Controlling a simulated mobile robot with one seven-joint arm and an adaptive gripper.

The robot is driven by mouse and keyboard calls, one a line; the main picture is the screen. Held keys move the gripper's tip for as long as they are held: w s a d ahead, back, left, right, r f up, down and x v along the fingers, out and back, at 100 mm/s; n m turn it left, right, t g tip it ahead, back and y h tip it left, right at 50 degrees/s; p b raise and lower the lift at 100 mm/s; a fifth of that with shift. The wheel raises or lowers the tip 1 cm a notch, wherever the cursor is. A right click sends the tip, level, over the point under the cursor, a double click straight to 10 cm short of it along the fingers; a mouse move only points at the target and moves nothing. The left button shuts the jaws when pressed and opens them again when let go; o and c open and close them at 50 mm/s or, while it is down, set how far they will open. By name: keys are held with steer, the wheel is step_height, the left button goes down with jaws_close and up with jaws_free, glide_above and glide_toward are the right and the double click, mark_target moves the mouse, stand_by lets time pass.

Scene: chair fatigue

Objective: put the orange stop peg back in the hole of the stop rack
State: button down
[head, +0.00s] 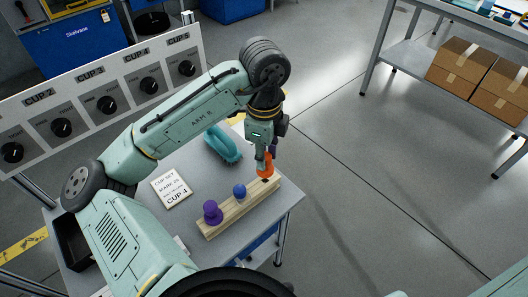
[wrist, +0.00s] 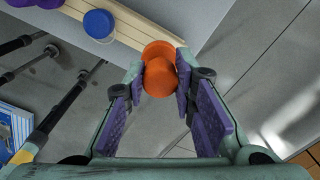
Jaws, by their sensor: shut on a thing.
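The orange stop peg (head: 264,166) is held upright, or nearly so, in my gripper (head: 265,157) above the right end of the wooden stop rack (head: 225,219). In the wrist view the orange peg (wrist: 160,76) sits between the purple finger pads, near the fingertips, overlapping the end of the rack (wrist: 125,28). A blue peg (head: 239,191) and a purple peg (head: 212,211) stand in the rack. A small dark spot shows on the rack just below the orange peg. I cannot tell whether the peg's lower end touches the rack.
The rack lies along the front edge of a grey table (head: 283,203). A teal handled object (head: 222,144) and a "CUP 4" card (head: 171,187) lie behind it. A panel of dials (head: 108,104) stands at the back left.

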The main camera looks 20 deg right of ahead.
steer(key=shift+f+b, duration=1.3)
steer(key=shift+f, duration=0.75)
steer(key=c, duration=1.2)
jaws_free()
steer(key=shift+c, duration=0.2)
steer(key=shift+r, duration=0.1)
step_height(320, 180, up, 12)
steer(key=shift+f, duration=0.1)
steer(key=shift+s, duration=0.1)
